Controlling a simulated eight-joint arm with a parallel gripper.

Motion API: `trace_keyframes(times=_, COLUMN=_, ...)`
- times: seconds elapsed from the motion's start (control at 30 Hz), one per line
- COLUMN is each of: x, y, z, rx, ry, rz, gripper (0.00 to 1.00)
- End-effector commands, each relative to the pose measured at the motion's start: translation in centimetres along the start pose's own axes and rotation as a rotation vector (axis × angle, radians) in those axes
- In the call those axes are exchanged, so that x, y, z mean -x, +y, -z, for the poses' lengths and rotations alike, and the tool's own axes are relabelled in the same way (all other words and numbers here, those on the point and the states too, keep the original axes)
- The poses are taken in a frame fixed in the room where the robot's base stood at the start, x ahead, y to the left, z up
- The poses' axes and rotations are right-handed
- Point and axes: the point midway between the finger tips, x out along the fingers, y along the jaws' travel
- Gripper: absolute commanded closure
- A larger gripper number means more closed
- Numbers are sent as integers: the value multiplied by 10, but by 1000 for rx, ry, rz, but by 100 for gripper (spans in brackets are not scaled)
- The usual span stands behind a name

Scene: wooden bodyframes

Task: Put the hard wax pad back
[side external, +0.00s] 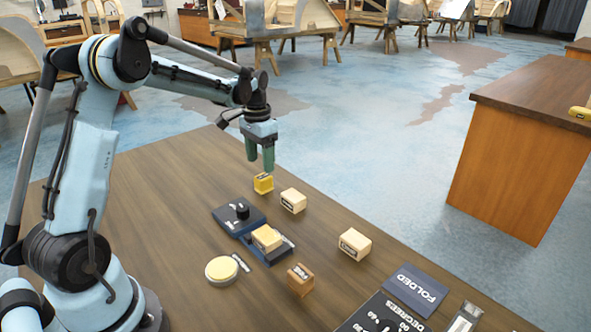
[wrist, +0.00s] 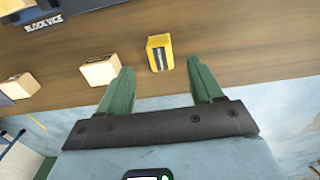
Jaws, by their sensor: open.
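My gripper (side external: 260,160) is open and empty, its green fingers pointing down above a small yellow block (side external: 263,183) near the table's far edge. In the wrist view the yellow block (wrist: 159,53) shows between and beyond the two fingertips of my gripper (wrist: 159,80), with a dark label on it. Cream blocks with small labels stand nearby (side external: 293,200) and farther right (side external: 354,243). Another cream block (side external: 267,238) sits on the dark blue block vice (side external: 226,220). A brown block (side external: 300,279) stands nearer the front. I cannot tell which block is the hard wax pad.
A round pale-yellow disc (side external: 221,270) lies on the wooden table (side external: 150,200), beside a small labelled strip (side external: 241,262). A dark board reading FOLDED (side external: 416,288) and a DEGREES panel (side external: 385,318) lie at the front right. The table's left part is clear.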

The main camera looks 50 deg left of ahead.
Motion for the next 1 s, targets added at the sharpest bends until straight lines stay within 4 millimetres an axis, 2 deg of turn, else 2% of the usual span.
trace_keyframes(times=0.1, x=23, y=0, z=0, rx=0, ry=0, rz=0, gripper=34)
trace_keyframes(times=0.2, x=36, y=0, z=0, rx=0, ry=0, rz=0, gripper=34)
trace_keyframes(times=0.47, x=55, y=4, z=-1, rx=-1, ry=8, rz=4, gripper=34)
trace_keyframes(times=0.57, x=64, y=17, z=-5, rx=-4, ry=35, rz=15, gripper=34)
trace_keyframes(times=0.67, x=75, y=40, z=-14, rx=-5, ry=87, rz=34, gripper=34)
trace_keyframes(times=0.8, x=89, y=75, z=-33, rx=-6, ry=181, rz=57, gripper=34)
trace_keyframes(times=1.0, x=96, y=121, z=-67, rx=-6, ry=321, rz=69, gripper=34)
